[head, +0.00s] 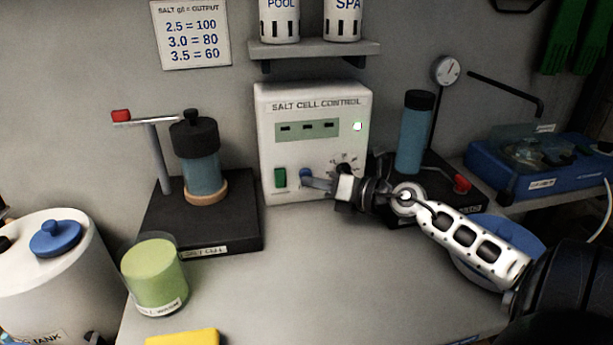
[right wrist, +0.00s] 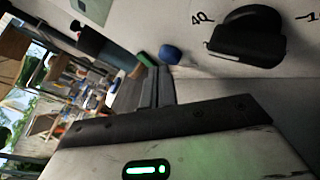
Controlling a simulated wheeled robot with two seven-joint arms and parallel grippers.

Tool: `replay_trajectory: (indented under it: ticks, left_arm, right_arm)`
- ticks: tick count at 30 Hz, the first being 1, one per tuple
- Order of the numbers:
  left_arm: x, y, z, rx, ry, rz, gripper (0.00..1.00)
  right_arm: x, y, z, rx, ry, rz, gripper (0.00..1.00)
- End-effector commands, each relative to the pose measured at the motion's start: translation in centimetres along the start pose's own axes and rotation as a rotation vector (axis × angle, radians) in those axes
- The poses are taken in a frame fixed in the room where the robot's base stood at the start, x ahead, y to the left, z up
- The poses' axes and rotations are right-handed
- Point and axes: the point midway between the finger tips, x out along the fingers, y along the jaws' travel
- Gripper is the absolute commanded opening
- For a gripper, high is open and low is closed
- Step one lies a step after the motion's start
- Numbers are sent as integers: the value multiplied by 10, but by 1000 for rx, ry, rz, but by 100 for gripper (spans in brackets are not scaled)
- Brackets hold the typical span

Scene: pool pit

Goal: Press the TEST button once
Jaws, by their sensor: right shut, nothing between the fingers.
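No TEST label is readable; I cannot tell the button's name. My right gripper (head: 312,183) is shut and empty, its tips close by the blue button; contact is unclear. In the right wrist view the blue button (right wrist: 170,54) shows just beyond the fingers (right wrist: 152,88), beside the dial (right wrist: 248,36). My left gripper is out of view.
A black stand with a blue cylinder (head: 202,173) is left of the box; another blue cylinder (head: 415,135) is on the right. A green-filled jar (head: 154,275) and a yellow item (head: 183,338) are at the front left. The middle of the bench (head: 300,270) is clear.

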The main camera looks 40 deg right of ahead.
Motion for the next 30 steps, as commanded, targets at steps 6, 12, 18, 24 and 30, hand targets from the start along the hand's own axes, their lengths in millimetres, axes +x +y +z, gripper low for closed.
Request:
replay_trajectory:
  ticks: [6,12,18,24,30]
  left_arm:
    - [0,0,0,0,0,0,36]
    - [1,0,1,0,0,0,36]
    - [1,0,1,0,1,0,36]
    - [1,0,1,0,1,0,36]
    - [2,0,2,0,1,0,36]
  right_arm:
    - [0,0,0,0,0,0,0]
    - [2,-2,2,0,0,0,0]
    - [4,-3,3,-1,0,0,0]
    - [6,-4,4,-1,0,0,0]
    - [7,-5,5,-1,0,0,0]
